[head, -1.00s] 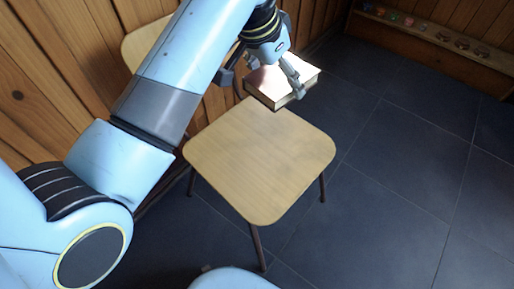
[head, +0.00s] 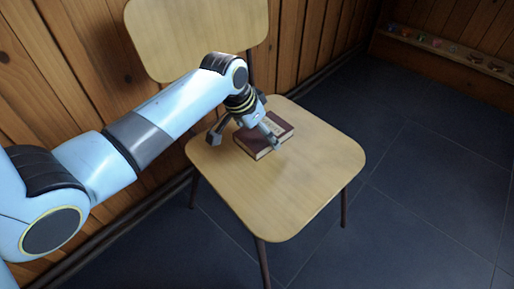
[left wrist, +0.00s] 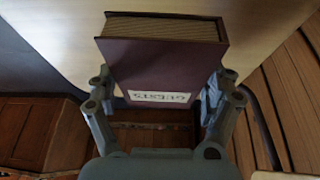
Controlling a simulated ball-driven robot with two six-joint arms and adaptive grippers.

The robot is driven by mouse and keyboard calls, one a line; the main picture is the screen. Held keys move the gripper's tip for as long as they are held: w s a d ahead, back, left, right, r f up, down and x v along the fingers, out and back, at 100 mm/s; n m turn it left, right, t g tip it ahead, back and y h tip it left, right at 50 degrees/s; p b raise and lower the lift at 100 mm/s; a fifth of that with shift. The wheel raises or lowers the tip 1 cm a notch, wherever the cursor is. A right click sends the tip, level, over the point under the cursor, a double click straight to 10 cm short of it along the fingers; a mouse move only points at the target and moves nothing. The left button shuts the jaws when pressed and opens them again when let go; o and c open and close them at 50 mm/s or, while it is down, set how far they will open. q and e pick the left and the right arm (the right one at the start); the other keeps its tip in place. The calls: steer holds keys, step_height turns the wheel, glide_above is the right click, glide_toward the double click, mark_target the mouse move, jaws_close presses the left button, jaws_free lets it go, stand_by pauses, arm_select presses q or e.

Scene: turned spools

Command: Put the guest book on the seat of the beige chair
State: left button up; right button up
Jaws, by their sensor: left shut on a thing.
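The guest book (head: 284,124) is dark red with a pale label. It lies roughly flat over the back part of the beige chair's seat (head: 305,185); I cannot tell whether it touches the seat or hangs just above it. My left gripper (head: 246,138) is shut on the book, a finger on each side. In the left wrist view the book (left wrist: 160,62) sits between the fingers of my left gripper (left wrist: 163,98), its label upside down, its page edge toward the pale seat (left wrist: 72,35). My right gripper is not in view.
The chair's backrest (head: 195,35) stands behind the seat, near the wood-panelled wall (head: 60,75). A wooden ledge (head: 450,55) with several small coloured things runs along the far right. The dark tiled floor (head: 430,170) is clear on the right.

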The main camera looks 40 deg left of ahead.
arm_select(q)
steer(key=shift+a+f, duration=0.5)
steer(key=shift+a, duration=0.25)
step_height(320, 180, down, 3)
steer(key=shift+r+b, duration=0.15)
steer(key=shift+b, duration=0.75)
steer(key=shift+w+f, duration=0.1)
steer(key=shift+f, duration=0.45)
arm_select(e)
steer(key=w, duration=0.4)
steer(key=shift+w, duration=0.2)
arm_select(q)
steer(key=shift+f+b, duration=0.1)
steer(key=shift+b, duration=0.2)
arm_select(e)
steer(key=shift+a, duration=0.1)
arm_select(q)
steer(key=o, duration=1.2)
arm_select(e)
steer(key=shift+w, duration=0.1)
